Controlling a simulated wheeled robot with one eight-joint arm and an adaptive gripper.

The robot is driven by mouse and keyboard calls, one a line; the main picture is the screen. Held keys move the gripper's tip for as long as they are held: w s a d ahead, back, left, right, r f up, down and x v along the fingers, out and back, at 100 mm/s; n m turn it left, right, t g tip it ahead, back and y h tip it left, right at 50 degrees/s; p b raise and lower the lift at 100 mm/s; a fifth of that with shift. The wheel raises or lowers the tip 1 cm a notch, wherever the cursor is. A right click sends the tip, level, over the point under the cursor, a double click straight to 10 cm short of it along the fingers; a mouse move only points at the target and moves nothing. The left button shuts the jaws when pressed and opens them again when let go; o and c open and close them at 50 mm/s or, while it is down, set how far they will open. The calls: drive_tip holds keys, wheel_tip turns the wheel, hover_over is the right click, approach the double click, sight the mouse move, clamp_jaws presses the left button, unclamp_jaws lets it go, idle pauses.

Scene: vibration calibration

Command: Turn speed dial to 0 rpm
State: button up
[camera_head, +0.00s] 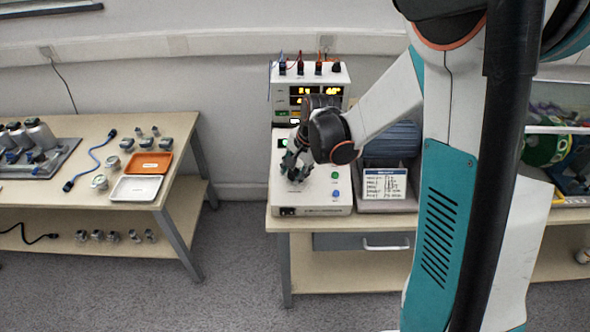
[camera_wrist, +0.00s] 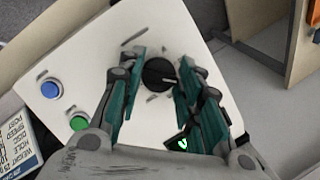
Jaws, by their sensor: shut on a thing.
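The speed dial (camera_wrist: 158,74) is a round black knob with a pale pointer mark, on the white top panel of a control box (camera_wrist: 95,60). The box also shows in the head view (camera_head: 318,199), on the bench. My gripper (camera_wrist: 162,62) has its two teal fingers on either side of the dial and is shut on it. In the head view my gripper (camera_head: 292,166) points down at the panel and hides the dial. A small green-lit display (camera_wrist: 181,144) is partly covered by the right finger in the wrist view, and its reading is not legible.
A blue button (camera_wrist: 51,90) and a green button (camera_wrist: 79,123) sit left of the dial. A power supply (camera_head: 338,77) with plugged leads stands behind the box. A text card (camera_head: 385,184) is beside it. A left table (camera_head: 90,192) holds trays and parts, with floor between.

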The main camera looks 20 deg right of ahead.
drive_tip(key=n+g+h, duration=0.1)
drive_tip(key=n, duration=0.3)
drive_tip(key=shift+w+n, duration=0.1)
drive_tip(key=shift+n, duration=0.2)
drive_tip(key=n+g+h, duration=0.1)
drive_tip(key=n, duration=0.3)
drive_tip(key=shift+a, duration=0.1)
drive_tip(key=n+h, duration=0.1)
drive_tip(key=n, duration=0.3)
drive_tip(key=shift+a+h, duration=0.1)
drive_tip(key=shift+h, duration=0.3)
drive_tip(key=shift+n+h, duration=0.6)
drive_tip(key=shift+n, duration=1.4)
drive_tip(key=o, duration=1)
